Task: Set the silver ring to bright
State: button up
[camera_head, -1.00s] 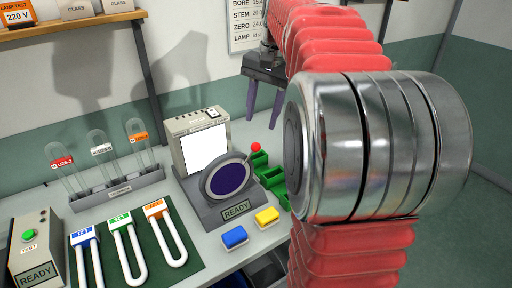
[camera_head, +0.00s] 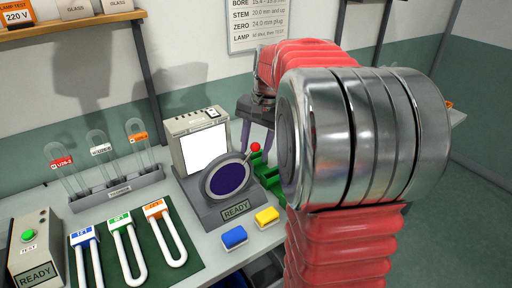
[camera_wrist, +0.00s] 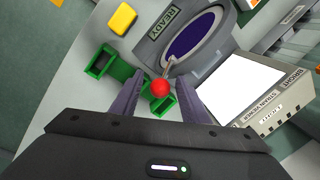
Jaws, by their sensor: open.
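The silver ring (camera_head: 229,178) surrounds a dark blue window on the grey viewer base; it also shows in the wrist view (camera_wrist: 221,26). A thin lever with a red knob (camera_head: 256,147) extends from the ring. In the wrist view the red knob (camera_wrist: 160,88) appears between the fingers of my open gripper (camera_wrist: 158,82); I cannot tell whether either finger touches it. In the head view my gripper (camera_head: 262,152) points down around the knob, partly hidden by my arm. The viewer's upright box has a lit white panel (camera_head: 205,148), and its top lettering is small.
Green bins (camera_wrist: 104,61) lie close beside the gripper fingers. Blue (camera_head: 234,237) and yellow (camera_head: 267,217) blocks sit in front of the viewer. U-shaped tubes lie on a green mat (camera_head: 152,258) at left, with a tube rack (camera_head: 120,190) behind.

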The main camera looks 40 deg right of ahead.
grip_shut()
dwell(0.4)
jog(key=shift+d, duration=0.25)
jog(key=shift+a+r, duration=0.1)
jog(key=shift+a, duration=0.2)
